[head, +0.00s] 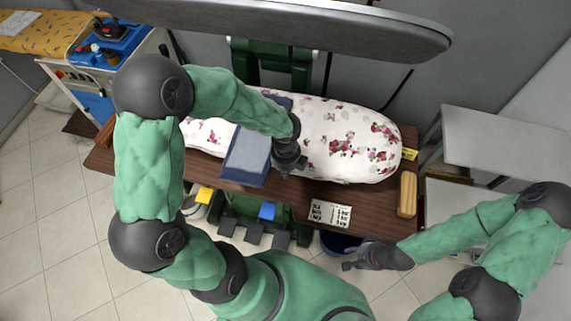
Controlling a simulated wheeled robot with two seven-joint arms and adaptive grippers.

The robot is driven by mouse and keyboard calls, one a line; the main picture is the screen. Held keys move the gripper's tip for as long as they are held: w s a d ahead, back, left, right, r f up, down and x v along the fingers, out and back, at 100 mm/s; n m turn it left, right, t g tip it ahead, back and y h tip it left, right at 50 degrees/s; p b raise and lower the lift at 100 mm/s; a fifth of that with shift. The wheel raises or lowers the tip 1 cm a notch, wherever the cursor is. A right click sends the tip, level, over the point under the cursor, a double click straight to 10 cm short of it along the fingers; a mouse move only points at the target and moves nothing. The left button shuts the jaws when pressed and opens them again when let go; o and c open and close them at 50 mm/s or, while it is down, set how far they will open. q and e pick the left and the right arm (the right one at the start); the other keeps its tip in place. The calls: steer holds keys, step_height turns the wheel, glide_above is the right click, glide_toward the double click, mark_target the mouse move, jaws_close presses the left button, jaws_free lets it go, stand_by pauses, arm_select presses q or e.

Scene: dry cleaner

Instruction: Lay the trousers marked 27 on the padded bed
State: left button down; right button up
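The padded bed (345,140) has a white cover with red and pink flowers and runs across the middle of the head view. Folded blue-grey trousers (247,152) lie over its front edge, left of centre, with a darker navy part hanging toward the wooden board. Another navy patch shows behind my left forearm at the bed's far side; I cannot tell if it is the same garment. No number 27 is readable. My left gripper (288,165) points down at the trousers' right edge; its fingertips are unclear. My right gripper (354,262) is low, in front of the board, away from the trousers.
A brown wooden board (380,197) surrounds the bed, with a printed card (330,213) and a wooden block (407,194) on it. A large grey press head (300,30) hangs above. Grey tables (500,140) stand at right. The bed's right half is clear.

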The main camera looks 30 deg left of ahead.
arm_select(q)
steer(key=shift+w+a+f, duration=0.25)
steer(key=shift+w+a, duration=0.1)
steer(key=shift+a, duration=0.2)
steer(key=shift+w+a+f, duration=0.25)
steer(key=shift+w+a, duration=0.05)
steer(key=shift+a, duration=0.3)
steer(key=shift+w+a+f, duration=0.25)
steer(key=shift+w+a, duration=0.1)
steer(key=shift+a, duration=0.2)
steer(key=shift+w+a+p, duration=0.35)
steer(key=shift+a, duration=0.2)
steer(key=shift+w+a+p, duration=0.3)
steer(key=shift+a, duration=0.25)
steer(key=shift+d, duration=0.1)
